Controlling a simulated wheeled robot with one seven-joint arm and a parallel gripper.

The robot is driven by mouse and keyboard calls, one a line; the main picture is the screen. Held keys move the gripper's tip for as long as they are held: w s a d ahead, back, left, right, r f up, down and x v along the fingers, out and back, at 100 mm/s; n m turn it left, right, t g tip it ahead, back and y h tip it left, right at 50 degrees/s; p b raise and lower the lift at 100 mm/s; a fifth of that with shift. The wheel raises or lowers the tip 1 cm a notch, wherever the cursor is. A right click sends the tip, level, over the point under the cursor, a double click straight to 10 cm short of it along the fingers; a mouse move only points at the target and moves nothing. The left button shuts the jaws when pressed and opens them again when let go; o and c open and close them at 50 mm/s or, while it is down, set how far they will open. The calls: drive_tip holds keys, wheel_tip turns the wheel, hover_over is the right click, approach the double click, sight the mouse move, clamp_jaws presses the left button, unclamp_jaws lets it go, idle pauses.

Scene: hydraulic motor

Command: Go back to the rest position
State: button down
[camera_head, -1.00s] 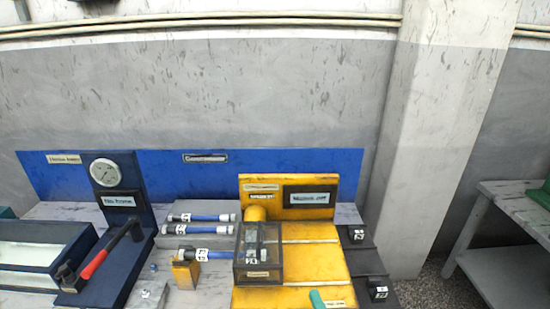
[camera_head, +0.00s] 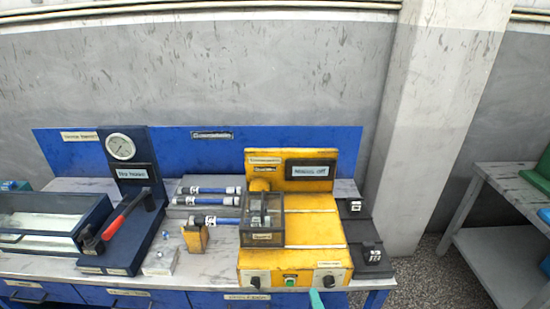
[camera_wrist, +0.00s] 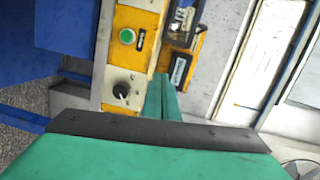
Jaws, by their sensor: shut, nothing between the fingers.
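My gripper (camera_wrist: 162,78) shows in the wrist view as two green fingers pressed together, with nothing between them. In the head view only a green fingertip (camera_head: 315,297) shows at the bottom edge, in front of the yellow motor station (camera_head: 315,227). The fingers appear apart from the station's front panel, which bears a green button (camera_head: 290,281) and two black knobs. The wrist view also shows the green button (camera_wrist: 127,36) and a black knob (camera_wrist: 121,90). The rest of my arm is out of the head view.
A clear box (camera_head: 262,220) stands on the yellow station, with blue hoses (camera_head: 213,200) to its left. A gauge panel (camera_head: 121,147) with a red-handled lever (camera_head: 125,214) stands further left. A grey side table (camera_head: 505,245) stands at right, with open floor between.

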drive_tip(key=s+a+f+n+g+h, duration=0.1)
drive_tip(key=s+a+f+n+h, duration=0.15)
drive_tip(key=s+f, duration=0.5)
drive_tip(key=s+a+n, duration=0.2)
drive_tip(key=s+n, duration=0.2)
drive_tip(key=s, duration=0.3)
drive_tip(key=s+a+r+n, duration=0.1)
drive_tip(key=s+a+n, duration=0.2)
drive_tip(key=s, duration=0.5)
drive_tip(key=s+a+n, duration=0.3)
drive_tip(key=s+n, duration=0.2)
drive_tip(key=s, duration=0.3)
drive_tip(key=shift+r+g, duration=0.15)
drive_tip(key=shift+g, duration=0.15)
drive_tip(key=shift+n, duration=0.25)
